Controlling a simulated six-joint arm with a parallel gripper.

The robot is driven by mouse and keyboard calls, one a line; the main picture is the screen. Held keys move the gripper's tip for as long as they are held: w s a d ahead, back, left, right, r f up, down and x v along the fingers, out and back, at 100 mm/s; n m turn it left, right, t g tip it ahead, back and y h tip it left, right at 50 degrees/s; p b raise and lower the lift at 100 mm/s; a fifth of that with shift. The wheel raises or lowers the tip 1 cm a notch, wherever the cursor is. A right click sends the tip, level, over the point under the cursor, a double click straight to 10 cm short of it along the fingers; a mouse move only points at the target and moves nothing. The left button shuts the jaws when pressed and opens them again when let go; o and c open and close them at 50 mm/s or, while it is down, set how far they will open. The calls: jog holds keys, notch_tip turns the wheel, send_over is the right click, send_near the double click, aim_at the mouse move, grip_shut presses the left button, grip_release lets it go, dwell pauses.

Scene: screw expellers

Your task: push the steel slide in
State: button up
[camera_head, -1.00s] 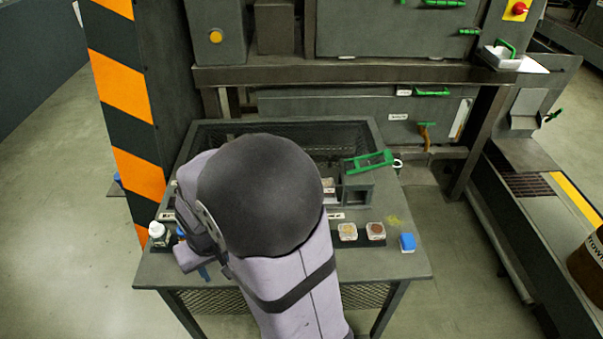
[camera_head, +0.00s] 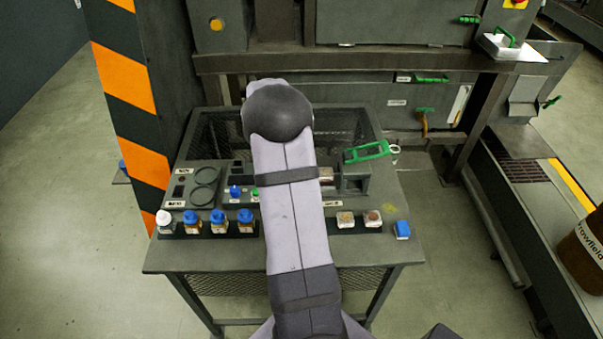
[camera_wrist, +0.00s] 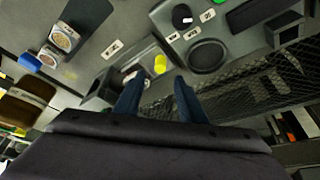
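I cannot tell for sure which part is the steel slide. A pale, narrow upright plate (camera_head: 459,105) shows in the lower machine panel, beside an orange-brown part under a green handle (camera_head: 425,109). A green-framed piece (camera_head: 366,151) sits on a small grey box (camera_head: 353,180) at the bench's right. My gripper (camera_wrist: 158,92) shows in the wrist view with its two dark blue fingers apart and nothing visible between them. A yellow cylinder (camera_wrist: 160,64) and a dark open-topped block (camera_wrist: 140,72) lie beyond the fingertips. My arm hides the gripper in the head view.
The grey bench (camera_head: 300,258) carries a white-capped bottle (camera_head: 165,222), several blue-capped bottles (camera_head: 218,221), two sample cups (camera_head: 372,218) and a blue block (camera_head: 402,230). A mesh guard (camera_head: 220,128) stands at the back. A brown drum (camera_head: 585,250) is far right.

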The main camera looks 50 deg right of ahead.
jog(key=shift+p+x, duration=0.95)
jog(key=shift+x, duration=2.6)
grip_shut()
jog(key=shift+f, duration=0.1)
